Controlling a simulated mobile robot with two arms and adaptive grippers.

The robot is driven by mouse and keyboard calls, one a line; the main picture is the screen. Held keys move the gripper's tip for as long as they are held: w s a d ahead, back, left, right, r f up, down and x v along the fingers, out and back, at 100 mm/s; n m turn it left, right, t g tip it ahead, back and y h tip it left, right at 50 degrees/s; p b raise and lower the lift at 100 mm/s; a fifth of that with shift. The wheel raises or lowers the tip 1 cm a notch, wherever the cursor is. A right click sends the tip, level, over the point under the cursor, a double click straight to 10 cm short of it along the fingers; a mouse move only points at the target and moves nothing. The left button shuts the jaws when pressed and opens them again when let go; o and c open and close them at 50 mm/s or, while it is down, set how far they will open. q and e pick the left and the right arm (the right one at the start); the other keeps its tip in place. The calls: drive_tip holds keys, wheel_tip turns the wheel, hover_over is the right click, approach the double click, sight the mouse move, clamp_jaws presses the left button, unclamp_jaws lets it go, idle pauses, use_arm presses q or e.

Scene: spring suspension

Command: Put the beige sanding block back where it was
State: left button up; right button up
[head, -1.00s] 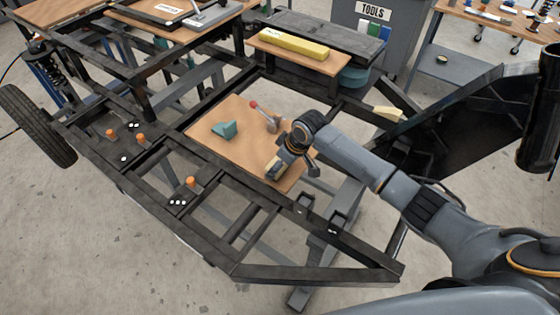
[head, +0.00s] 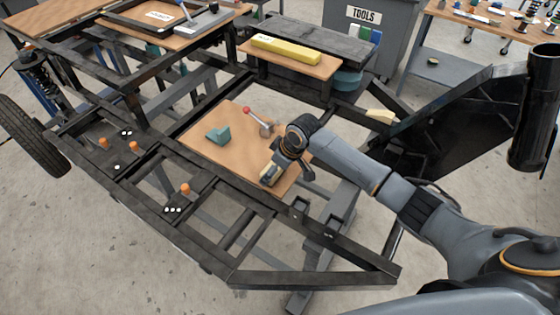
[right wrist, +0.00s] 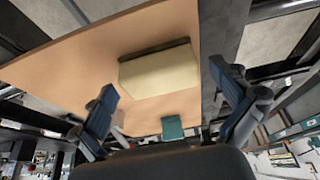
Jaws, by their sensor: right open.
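The beige sanding block (right wrist: 158,74) lies on the wooden board (right wrist: 70,70) in the right wrist view, with a dark strip along one edge. In the head view it shows small and partly covered (head: 270,175) near the board's front right edge. My right gripper (right wrist: 162,80) is open, its fingers apart on either side of the block in the picture. I cannot tell whether they touch it. The right gripper is also in the head view (head: 276,177), seen from above and behind. My left gripper is not in view.
A teal block (head: 218,135) and a red-knobbed lever (head: 257,121) are on the same board. The dark metal frame (head: 310,280) surrounds it. A yellow block (head: 300,49) lies on a board behind, and a pale beige piece (head: 381,116) rests on the frame at right.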

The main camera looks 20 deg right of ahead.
drive_tip(key=b+v, duration=0.1)
drive_tip(key=v, duration=1)
drive_tip(key=shift+s+r, duration=0.15)
drive_tip(key=shift+r, duration=0.1)
